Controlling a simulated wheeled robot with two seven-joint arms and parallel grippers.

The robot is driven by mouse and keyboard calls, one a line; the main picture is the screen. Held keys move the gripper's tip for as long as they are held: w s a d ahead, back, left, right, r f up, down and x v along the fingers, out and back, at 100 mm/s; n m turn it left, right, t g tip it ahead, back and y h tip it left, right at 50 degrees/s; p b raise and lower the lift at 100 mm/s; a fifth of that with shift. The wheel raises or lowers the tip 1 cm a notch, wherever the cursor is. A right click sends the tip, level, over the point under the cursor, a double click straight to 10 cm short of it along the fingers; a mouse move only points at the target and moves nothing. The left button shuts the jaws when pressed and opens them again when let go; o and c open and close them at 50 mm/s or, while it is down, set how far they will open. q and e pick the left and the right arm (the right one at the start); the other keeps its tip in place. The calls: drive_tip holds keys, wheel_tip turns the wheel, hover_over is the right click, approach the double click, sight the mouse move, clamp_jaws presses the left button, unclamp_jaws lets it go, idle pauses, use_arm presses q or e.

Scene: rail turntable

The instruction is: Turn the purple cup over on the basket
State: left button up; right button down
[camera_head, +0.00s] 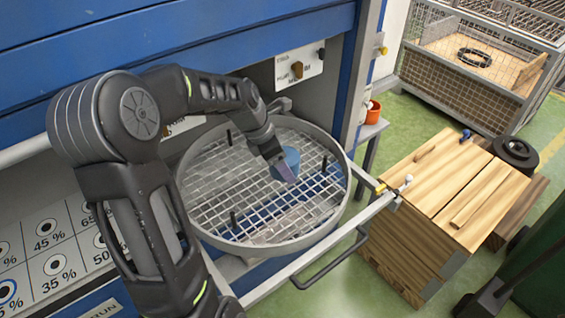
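The round wire basket (205,236) has a grey rim and a metal grid floor with several black upright pegs. A blue cup-like cylinder (291,155) stands on the grid, right of the middle. A small purple patch shows in front of it, at my fingertips; I cannot tell whether it is part of a cup or of the gripper. My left gripper (284,171) reaches down over the basket from the left, at the front of the cylinder. The fingers overlap the cylinder, so grip and contact are unclear. My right gripper is not in view.
Wooden crates (440,195) stand at right. An orange pot (373,111) and a wire mesh container (460,92) are farther back.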

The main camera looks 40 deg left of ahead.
use_arm(q)
drive_tip(key=b, duration=0.7)
hover_over(287, 197)
drive_tip(key=s, duration=0.1)
drive_tip(key=f, duration=0.8)
drive_tip(key=shift+s+a+f, duration=0.15)
drive_tip(key=shift+a+f, duration=0.2)
drive_tip(key=shift+f, duration=0.05)
drive_tip(key=shift+f+b, duration=0.65)
drive_tip(key=shift+f, duration=0.4)
drive_tip(key=shift+f, duration=0.35)
